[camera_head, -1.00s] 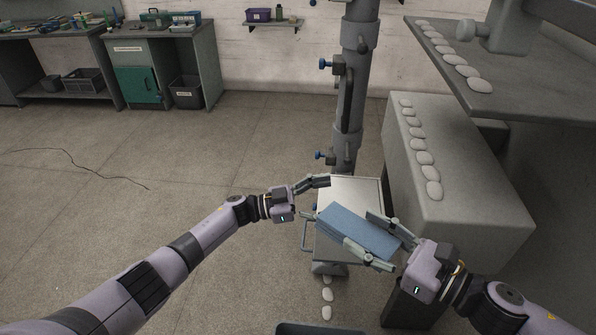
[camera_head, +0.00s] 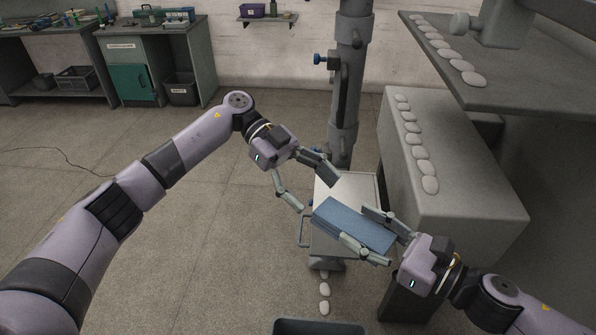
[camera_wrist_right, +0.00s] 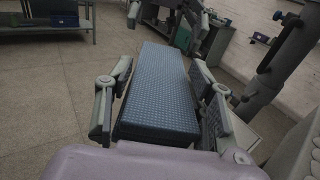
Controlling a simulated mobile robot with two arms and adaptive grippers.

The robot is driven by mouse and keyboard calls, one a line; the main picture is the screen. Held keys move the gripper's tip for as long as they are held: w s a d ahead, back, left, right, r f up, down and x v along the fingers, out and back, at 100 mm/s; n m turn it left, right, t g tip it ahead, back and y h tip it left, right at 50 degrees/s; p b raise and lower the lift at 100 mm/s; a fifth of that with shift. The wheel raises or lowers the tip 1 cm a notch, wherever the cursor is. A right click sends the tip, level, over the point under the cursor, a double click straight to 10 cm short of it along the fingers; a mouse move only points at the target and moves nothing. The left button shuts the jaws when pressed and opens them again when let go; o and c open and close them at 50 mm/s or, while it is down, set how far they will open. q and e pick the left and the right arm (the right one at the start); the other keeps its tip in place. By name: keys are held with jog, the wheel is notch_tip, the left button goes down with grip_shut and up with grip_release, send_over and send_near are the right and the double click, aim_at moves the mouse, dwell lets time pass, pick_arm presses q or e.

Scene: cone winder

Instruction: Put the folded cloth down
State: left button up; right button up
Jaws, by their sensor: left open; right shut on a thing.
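The folded cloth (camera_head: 350,222) is a blue, flat, oblong stack. My right gripper (camera_head: 372,236) is shut on its right end, with one finger along each long side. In the right wrist view the cloth (camera_wrist_right: 160,88) stretches away between the two fingers of the right gripper (camera_wrist_right: 160,112). My left gripper (camera_head: 312,190) is open and empty, up and to the left of the cloth, with its fingers spread. In the head view the cloth covers part of a pale metal tray table (camera_head: 345,187); whether it touches the top cannot be told.
A grey column (camera_head: 347,90) stands behind the tray table. A grey machine block (camera_head: 450,190) with a row of white pads is at the right, below a higher shelf (camera_head: 530,85). A bin (camera_head: 320,327) is at the bottom edge. The floor at left is open.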

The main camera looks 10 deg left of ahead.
aim_at(338, 214)
pick_arm(q)
jog(key=x, duration=0.7)
jog(key=shift+c, duration=0.3)
jog(key=c, duration=1.1)
jog(key=shift+c, duration=0.4)
pick_arm(e)
jog(key=o, duration=1.3)
jog(key=shift+c, duration=0.2)
